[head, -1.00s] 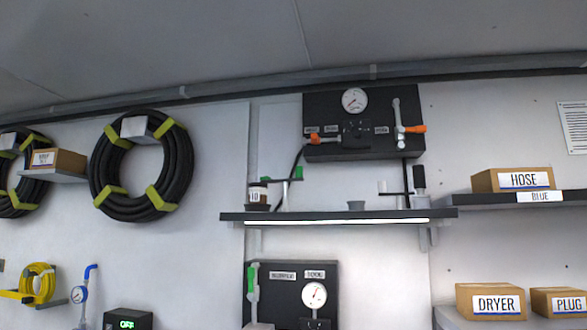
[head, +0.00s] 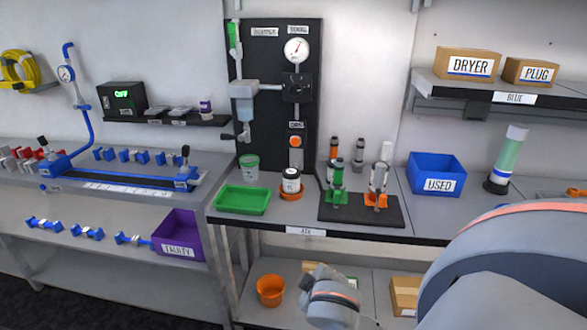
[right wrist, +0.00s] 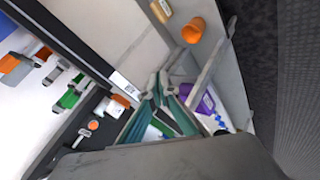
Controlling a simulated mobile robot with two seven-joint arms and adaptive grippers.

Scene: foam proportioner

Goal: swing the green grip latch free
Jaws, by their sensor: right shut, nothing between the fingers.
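A slim upright lever with a green grip (head: 233,36) is at the upper left of the black panel (head: 262,75), above a grey block with a side pipe. A second green part, a small green-based clamp-like fixture (head: 338,190), stands on a black mat beside an orange-based one; which is the latch I cannot tell for sure. My right gripper (right wrist: 158,82) is shut and empty in the right wrist view, apart from both green parts. In the head view my right arm fills the lower right; its fingers are not clear there. My left gripper is not in view.
A green tray (head: 243,200), a green cup (head: 249,166) and a blue USED bin (head: 436,174) stand on the bench. An orange bucket (head: 270,290) is on the lower shelf. A purple FAULTY bin (head: 179,235) is at left. Above the mat is free room.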

